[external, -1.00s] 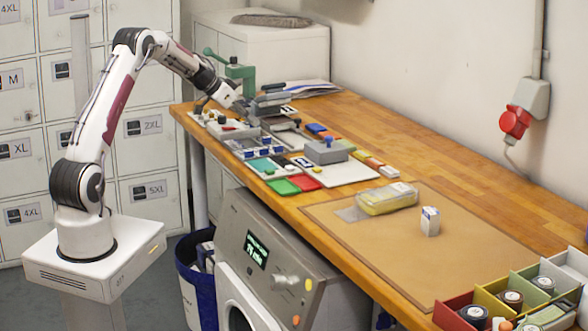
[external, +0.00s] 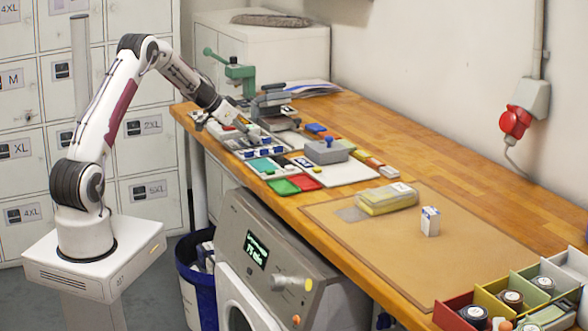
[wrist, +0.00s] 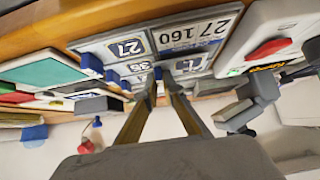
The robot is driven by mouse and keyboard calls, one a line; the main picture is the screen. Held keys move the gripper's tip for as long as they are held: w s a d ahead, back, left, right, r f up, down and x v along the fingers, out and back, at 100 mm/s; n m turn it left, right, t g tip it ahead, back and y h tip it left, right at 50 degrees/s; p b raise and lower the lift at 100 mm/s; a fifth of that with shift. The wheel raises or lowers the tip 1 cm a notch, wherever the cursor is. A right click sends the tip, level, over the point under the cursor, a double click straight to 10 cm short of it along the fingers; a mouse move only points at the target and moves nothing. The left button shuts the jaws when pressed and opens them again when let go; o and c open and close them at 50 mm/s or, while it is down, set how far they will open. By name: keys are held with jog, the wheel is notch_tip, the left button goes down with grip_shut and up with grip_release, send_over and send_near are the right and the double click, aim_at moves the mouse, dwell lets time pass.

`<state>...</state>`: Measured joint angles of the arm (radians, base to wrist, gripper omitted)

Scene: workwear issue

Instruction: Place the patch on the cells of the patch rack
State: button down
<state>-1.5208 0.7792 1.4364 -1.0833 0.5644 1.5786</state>
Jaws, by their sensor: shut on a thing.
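The patch rack (external: 258,147) is a pale tray on the bench with blue pegs and labelled cells. It fills the upper middle of the wrist view (wrist: 188,55), where patches marked 27, 35 and 27 160 show. My gripper (external: 252,138) is low over this rack in the external view. In the wrist view its two fingers (wrist: 160,84) reach to the rack's near edge, close to the blue pegs. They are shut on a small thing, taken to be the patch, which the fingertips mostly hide. I cannot tell whether it touches a cell.
A grey block with a blue knob (external: 326,151) stands right of the rack. Green (external: 284,186) and red (external: 304,177) pieces lie in front. A green press (external: 240,75) stands behind. A yellow packet (external: 386,199) and small white box (external: 430,221) are on the brown mat (external: 400,250).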

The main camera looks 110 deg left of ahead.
jog(key=shift+f, duration=0.3)
dwell(0.6)
jog(key=c, duration=2.1)
grip_release()
jog(key=shift+r, duration=0.1)
jog(key=shift+v, duration=3.7)
